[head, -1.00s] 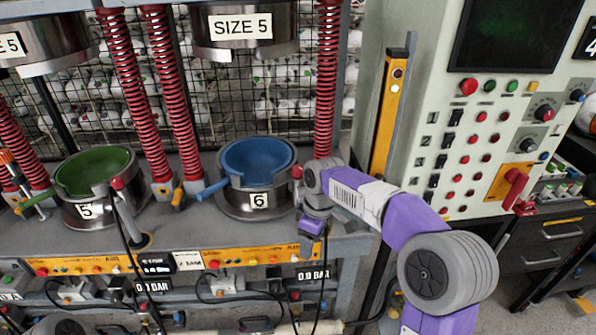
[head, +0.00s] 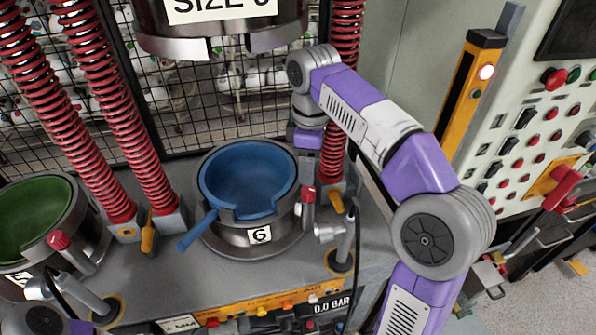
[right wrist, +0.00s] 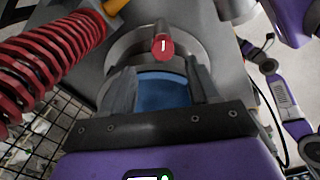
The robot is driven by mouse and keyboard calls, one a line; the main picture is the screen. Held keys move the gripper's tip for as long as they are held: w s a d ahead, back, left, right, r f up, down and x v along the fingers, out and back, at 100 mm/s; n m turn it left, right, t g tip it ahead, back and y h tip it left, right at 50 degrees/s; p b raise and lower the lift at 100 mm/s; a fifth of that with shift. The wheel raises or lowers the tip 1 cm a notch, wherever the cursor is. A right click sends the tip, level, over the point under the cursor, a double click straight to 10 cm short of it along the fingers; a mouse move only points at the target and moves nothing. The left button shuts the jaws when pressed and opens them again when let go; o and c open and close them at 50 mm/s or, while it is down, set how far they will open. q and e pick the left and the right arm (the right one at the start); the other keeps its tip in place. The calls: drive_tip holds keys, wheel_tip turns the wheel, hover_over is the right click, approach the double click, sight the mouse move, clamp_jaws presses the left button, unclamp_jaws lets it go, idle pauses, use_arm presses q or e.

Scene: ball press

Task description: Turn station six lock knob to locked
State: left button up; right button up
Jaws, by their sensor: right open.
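Station six is a metal pot with a blue bowl-shaped mould (head: 247,178) and a "6" label (head: 259,235). Its red-ended lock knob (head: 308,193) stands at the pot's right side. In the right wrist view the red knob end (right wrist: 163,46) carries a white mark and sits beyond the fingertips, roughly between them. My right gripper (head: 308,160) is just above and behind the knob in the head view, its fingers partly hidden. The right wrist view shows its two fingers (right wrist: 160,82) apart and empty, with the blue mould (right wrist: 162,92) behind them. The left gripper does not show.
Red springs (head: 130,150) stand left of station six, and a blue handle (head: 198,230) sticks out front left. A metal hose fitting (head: 330,231) is close below the knob. Station five's green mould (head: 32,210) is at left. A control cabinet (head: 540,130) stands at right.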

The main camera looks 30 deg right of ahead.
sight(309, 190)
drive_tip(key=f+b, duration=0.1)
drive_tip(key=f, duration=0.1)
drive_tip(key=f+b, duration=0.1)
drive_tip(key=f, duration=0.1)
drive_tip(key=f+b, duration=0.1)
drive_tip(key=f, duration=0.1)
drive_tip(key=shift+s+f, duration=0.2)
drive_tip(key=shift+s, duration=0.15)
drive_tip(key=shift+f, duration=0.45)
drive_tip(key=c, duration=1)
drive_tip(key=shift+r+m+p, duration=0.2)
drive_tip(key=shift+m+p, duration=0.8)
drive_tip(key=shift+c, duration=0.2)
drive_tip(key=m+p, duration=0.2)
drive_tip(key=shift+a+m, duration=0.1)
drive_tip(key=shift+m, duration=0.2)
drive_tip(key=m+p, duration=0.2)
drive_tip(key=m, duration=0.1)
drive_tip(key=shift+f+m+p, duration=0.1)
drive_tip(key=shift+m+p, duration=0.5)
drive_tip(key=shift+m, duration=0.7)
